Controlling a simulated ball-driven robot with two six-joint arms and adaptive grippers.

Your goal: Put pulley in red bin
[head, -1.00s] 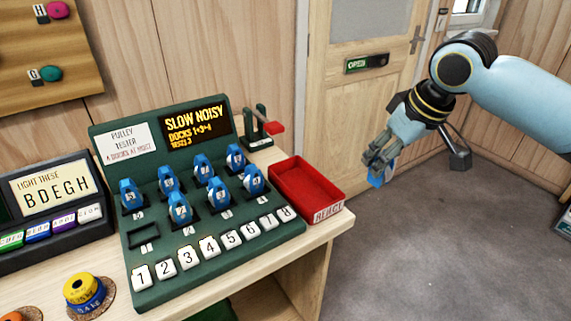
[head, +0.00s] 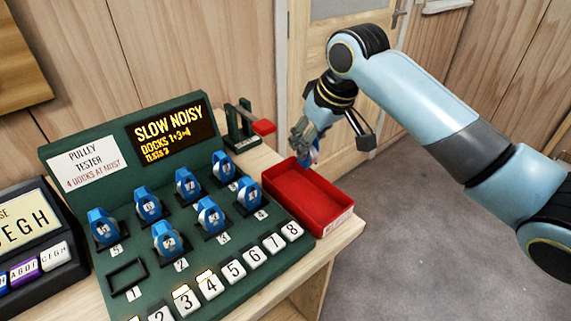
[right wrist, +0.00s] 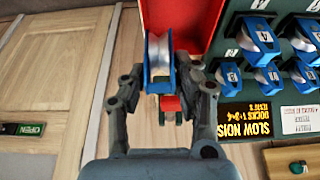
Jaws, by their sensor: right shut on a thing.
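In the right wrist view the pulley (right wrist: 158,58), with blue cheeks and a pale wheel, sits between the fingertips (right wrist: 160,80). There it overlaps the near edge of the red bin (right wrist: 205,22); its height above the bin is hard to tell. The visible bin floor is empty. My left gripper is not in view.
A green pulley tester (head: 140,235) left of the bin holds several blue pulleys; its dock 1 (head: 128,277) is empty. Its screen (head: 170,129) reads SLOW NOISY, DOCKS 1+3+4. A green stand with a red lever (head: 263,127) stands behind the bin. Open floor lies to the right.

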